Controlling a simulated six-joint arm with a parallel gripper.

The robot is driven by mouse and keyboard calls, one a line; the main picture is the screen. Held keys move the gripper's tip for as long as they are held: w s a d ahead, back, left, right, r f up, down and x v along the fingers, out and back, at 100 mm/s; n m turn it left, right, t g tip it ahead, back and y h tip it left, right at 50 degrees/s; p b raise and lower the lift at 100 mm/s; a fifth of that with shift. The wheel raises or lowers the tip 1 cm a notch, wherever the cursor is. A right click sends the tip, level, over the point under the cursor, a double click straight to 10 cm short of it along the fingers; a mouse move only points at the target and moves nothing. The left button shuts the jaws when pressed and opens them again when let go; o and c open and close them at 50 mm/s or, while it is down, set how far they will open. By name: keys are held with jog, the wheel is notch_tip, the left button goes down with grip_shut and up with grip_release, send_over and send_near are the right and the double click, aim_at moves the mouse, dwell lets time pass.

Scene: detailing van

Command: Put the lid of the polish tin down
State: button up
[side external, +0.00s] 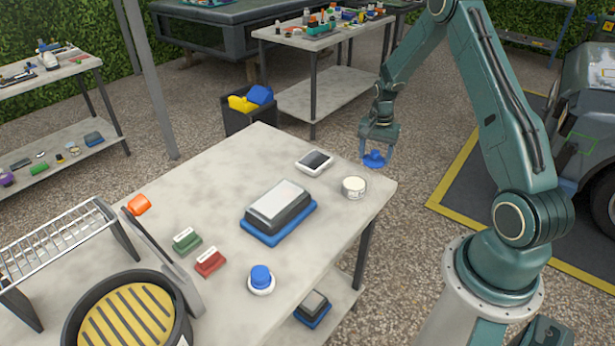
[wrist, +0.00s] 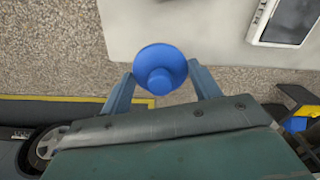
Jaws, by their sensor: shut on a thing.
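In the side view the lid appears above and to the right of the tin, near the table's edge. Its exact height is hard to tell. The tin is out of the wrist view.
The grey table (side external: 340,215) holds a dark device with a pale frame (side external: 314,161), a black-and-grey block on a blue base (side external: 278,212), a blue-topped white item (side external: 261,279), and green (side external: 187,241) and red (side external: 210,262) blocks. Bare tabletop lies around the tin.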

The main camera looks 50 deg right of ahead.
aim_at(373, 164)
jog(key=shift+f, duration=2.05)
jog(key=shift+f, duration=0.1)
jog(key=o, duration=1)
jog(key=shift+c, duration=0.2)
notch_tip(373, 164, up, 11)
jog(key=shift+f, duration=0.15)
jog(key=shift+r, duration=0.75)
